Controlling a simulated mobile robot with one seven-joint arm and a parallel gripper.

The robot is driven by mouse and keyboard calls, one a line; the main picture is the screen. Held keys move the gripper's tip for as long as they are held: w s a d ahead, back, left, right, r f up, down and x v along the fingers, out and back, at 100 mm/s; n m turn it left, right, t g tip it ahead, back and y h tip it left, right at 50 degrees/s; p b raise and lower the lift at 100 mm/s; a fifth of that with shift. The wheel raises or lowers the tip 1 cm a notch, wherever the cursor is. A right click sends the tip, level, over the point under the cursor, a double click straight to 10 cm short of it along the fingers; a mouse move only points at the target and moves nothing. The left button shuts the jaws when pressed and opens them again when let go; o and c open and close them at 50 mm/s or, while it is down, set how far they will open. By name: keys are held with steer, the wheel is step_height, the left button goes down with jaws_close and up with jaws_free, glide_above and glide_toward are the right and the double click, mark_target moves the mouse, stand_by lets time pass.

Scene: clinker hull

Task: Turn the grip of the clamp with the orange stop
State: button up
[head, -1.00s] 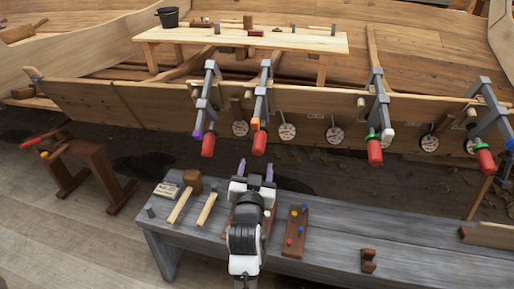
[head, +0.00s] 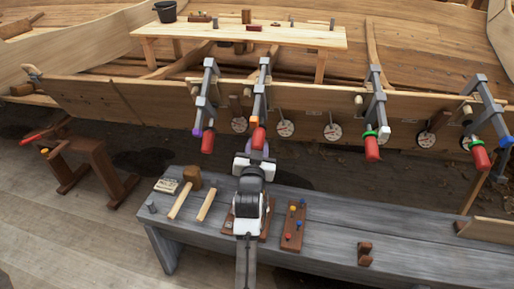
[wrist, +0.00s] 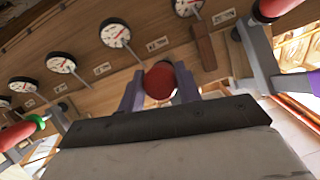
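The clamp with the orange stop (head: 256,121) hangs on the plank edge, second from the left in the head view. Its red grip (head: 258,138) points down toward me. My gripper (head: 256,152) is right below and in front of this grip. In the wrist view the round red grip end (wrist: 159,80) sits between the two purple fingers of my gripper (wrist: 160,88). The fingers look apart, one on each side of the grip; contact is not clear. The orange stop does not show in the wrist view.
Clamps with a purple stop (head: 197,132), a green stop (head: 371,134) and a blue stop (head: 506,141) hang alongside. Several round dials (head: 285,128) line the plank. A grey bench (head: 330,225) below holds mallets and a peg board (head: 293,228).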

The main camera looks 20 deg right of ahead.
steer(key=c, duration=0.4)
steer(key=shift+c, duration=0.2)
steer(key=m+t+y+b, duration=0.1)
steer(key=m+y, duration=0.1)
steer(key=m, duration=0.1)
steer(key=shift+f+b, duration=0.1)
steer(key=shift+b, duration=0.25)
steer(key=shift+m+t+y+b, duration=0.7)
steer(key=shift+m+t+b, duration=0.25)
steer(key=shift+m, duration=0.35)
steer(key=o, duration=1)
